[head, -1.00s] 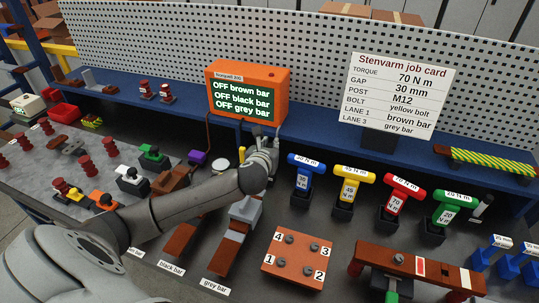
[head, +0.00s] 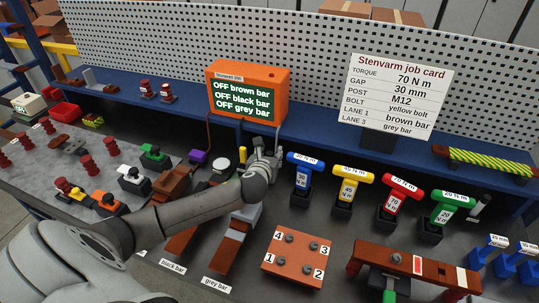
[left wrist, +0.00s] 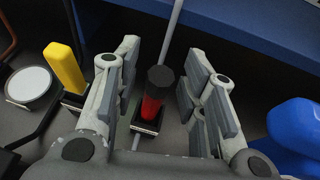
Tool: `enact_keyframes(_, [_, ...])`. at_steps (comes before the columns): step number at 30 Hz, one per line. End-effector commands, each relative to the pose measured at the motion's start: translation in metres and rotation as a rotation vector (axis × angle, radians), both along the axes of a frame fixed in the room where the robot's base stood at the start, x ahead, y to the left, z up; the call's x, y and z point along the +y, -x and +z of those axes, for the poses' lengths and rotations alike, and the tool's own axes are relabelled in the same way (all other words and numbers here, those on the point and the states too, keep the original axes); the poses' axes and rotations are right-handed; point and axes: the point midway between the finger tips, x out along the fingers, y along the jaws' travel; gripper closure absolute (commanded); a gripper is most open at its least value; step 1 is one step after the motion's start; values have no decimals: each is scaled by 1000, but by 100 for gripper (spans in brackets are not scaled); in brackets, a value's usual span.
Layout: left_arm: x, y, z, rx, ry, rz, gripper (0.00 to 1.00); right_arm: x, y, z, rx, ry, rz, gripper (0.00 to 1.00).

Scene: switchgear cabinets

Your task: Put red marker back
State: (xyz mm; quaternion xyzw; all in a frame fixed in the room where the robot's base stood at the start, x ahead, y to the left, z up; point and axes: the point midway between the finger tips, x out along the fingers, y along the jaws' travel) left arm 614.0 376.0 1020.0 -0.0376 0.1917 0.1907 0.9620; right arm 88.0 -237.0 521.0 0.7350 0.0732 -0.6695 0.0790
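The red marker (left wrist: 152,107), a red cylinder with a black top, stands in a small black holder (left wrist: 147,127) in the left wrist view. My left gripper (left wrist: 158,82) is open, with one finger on each side of the marker and visible gaps between. In the head view my left gripper (head: 262,158) is over the back of the bench, in front of the blue shelf; the red marker cannot be made out there. My right gripper is not in view.
A yellow marker (left wrist: 63,68) stands left of the gripper, beside a round white-topped object (left wrist: 30,84). The blue-handled tool (head: 304,172) is close on the right. The orange display box (head: 247,92) stands behind on the shelf.

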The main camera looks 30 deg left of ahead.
Motion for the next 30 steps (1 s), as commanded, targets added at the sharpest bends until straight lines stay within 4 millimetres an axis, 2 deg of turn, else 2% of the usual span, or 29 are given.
enact_keyframes(6, [0, 0, -1, 0, 1, 0, 61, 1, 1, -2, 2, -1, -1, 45])
enact_keyframes(11, [0, 0, -4, 0, 1, -1, 61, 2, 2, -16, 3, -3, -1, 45])
enact_keyframes(16, [-9, 22, 9, -1, -1, -2, 61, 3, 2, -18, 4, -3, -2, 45])
enact_keyframes(22, [-17, 48, 20, -2, -1, -2, 61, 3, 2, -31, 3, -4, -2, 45])
enact_keyframes(30, [-31, 81, 37, -1, 0, -1, 61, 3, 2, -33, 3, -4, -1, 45])
